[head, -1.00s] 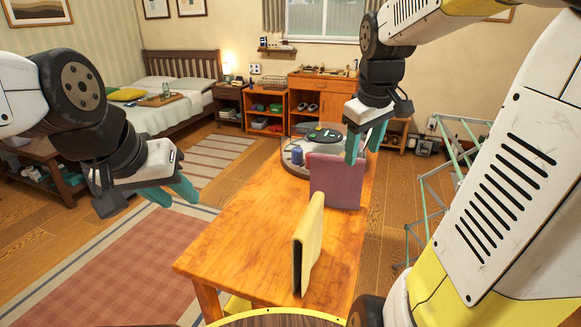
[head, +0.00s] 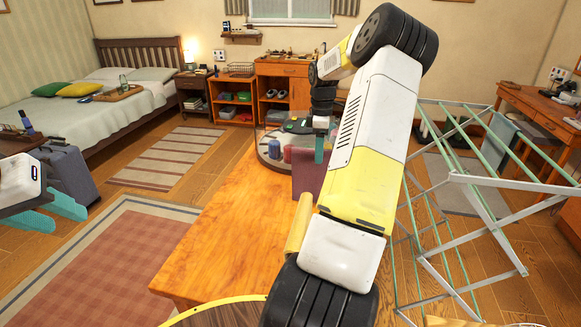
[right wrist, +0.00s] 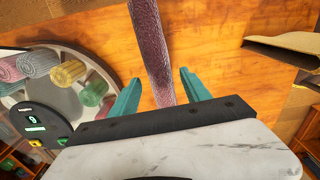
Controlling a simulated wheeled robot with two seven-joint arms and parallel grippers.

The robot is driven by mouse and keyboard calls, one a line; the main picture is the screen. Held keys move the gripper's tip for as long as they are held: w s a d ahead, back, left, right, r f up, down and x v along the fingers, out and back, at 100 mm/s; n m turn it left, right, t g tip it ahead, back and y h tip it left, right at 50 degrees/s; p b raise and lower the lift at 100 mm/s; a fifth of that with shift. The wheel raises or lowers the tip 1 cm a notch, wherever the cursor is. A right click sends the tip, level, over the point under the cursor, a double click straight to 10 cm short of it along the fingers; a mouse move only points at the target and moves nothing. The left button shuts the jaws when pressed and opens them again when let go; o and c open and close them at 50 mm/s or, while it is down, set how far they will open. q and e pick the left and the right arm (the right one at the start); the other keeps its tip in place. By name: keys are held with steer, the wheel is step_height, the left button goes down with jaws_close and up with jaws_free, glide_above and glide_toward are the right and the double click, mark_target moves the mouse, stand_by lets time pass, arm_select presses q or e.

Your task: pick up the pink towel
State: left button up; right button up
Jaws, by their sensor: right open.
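The pink towel (head: 306,178) stands upright and folded on the wooden table, partly hidden in the head view by my right arm. In the right wrist view the towel (right wrist: 150,45) appears edge-on, reaching down between the two teal fingers. My right gripper (right wrist: 160,92) is open, with one finger on each side of the towel and gaps visible on both sides. In the head view, my right gripper (head: 322,150) is at the towel's far upper side, mostly hidden. My left gripper (head: 62,214) is open and empty at the left edge, away from the table.
A yellow folded item (head: 298,226) stands nearer on the wooden table (head: 215,250). A round tray (head: 265,158) with rolled towels is beyond the pink towel. A drying rack (head: 470,180) stands right of the table. The table's left part is clear.

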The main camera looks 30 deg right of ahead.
mark_target(319, 176)
steer(key=f, duration=0.5)
steer(key=shift+s+d+f, duration=0.15)
steer(key=shift+s, duration=0.05)
steer(key=shift+c, duration=0.3)
jaws_close()
